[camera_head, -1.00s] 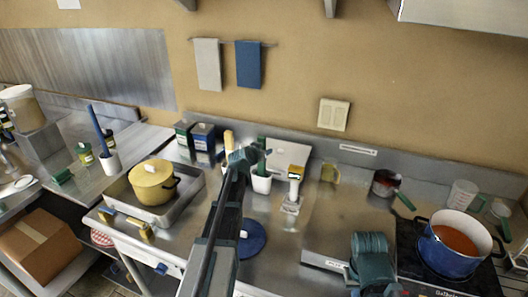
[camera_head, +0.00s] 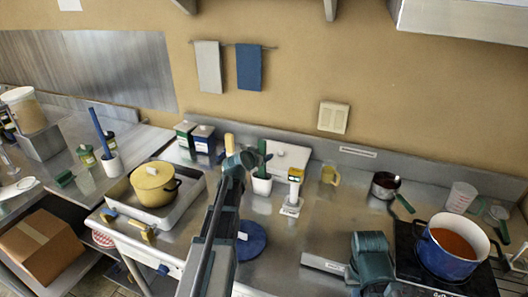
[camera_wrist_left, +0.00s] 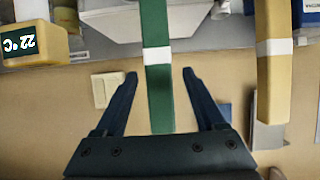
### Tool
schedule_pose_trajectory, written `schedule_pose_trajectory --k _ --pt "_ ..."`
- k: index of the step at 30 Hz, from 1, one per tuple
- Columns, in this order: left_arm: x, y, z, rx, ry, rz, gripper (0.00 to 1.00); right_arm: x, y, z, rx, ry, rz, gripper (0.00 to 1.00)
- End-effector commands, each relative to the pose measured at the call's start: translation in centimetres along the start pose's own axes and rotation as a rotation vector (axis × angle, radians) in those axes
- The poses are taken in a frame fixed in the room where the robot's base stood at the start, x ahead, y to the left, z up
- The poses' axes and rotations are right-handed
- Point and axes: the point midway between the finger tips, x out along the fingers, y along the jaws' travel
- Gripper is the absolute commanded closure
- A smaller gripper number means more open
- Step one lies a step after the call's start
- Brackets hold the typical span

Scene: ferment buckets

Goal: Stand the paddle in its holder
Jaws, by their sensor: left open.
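A green paddle handle (camera_head: 262,156) with a white band rises above a white pot (camera_head: 262,186) near the middle of the counter. In the left wrist view the green handle (camera_wrist_left: 157,85) lies between the two fingers of my left gripper (camera_wrist_left: 160,75). Those fingers are open, with a gap on each side of it. In the head view my left gripper (camera_head: 246,159) is just left of the green handle. A yellow handle (camera_head: 229,142) stands partly hidden behind my left arm; it also shows in the left wrist view (camera_wrist_left: 273,65).
A blue disc (camera_head: 250,240) lies in front. A yellow pot (camera_head: 153,184) is left; a blue pot of red soup (camera_head: 452,245) is right. A blue handle (camera_head: 98,130) stands in a white cup (camera_head: 111,164).

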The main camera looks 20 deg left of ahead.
Motion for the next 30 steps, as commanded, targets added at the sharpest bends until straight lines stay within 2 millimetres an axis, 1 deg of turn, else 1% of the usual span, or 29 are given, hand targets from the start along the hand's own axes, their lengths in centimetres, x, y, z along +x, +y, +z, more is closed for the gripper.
schedule_pose_trajectory --k 1,3,9,12,15,18,30 --pt "-2.0 0.1 -0.3 -0.002 0.000 -0.001 0.28 -1.1 0.1 0.1 0.000 0.000 0.000 1.00" --pt "-3.6 0.1 -0.3 -0.001 0.000 -0.001 0.28 -1.8 0.2 0.1 0.000 0.000 0.000 1.00" --pt "-7.4 0.1 -0.2 -0.001 0.001 -0.001 0.28 -3.4 0.3 0.2 -0.001 0.000 0.000 1.00" --pt "-8.7 0.1 -0.2 -0.001 0.001 0.000 0.28 -3.9 0.4 0.2 -0.001 0.000 0.000 1.00" --pt "-9.6 0.1 -0.1 -0.001 0.001 0.000 0.28 -4.2 0.4 0.2 -0.001 0.000 0.000 1.00" --pt "-10.0 0.1 -0.1 -0.001 0.000 0.000 0.28 -4.4 0.4 0.3 -0.001 0.000 0.000 1.00" --pt "-10.1 0.0 0.0 -0.001 0.001 0.000 0.28 -4.4 0.4 0.3 -0.001 0.000 0.000 1.00"
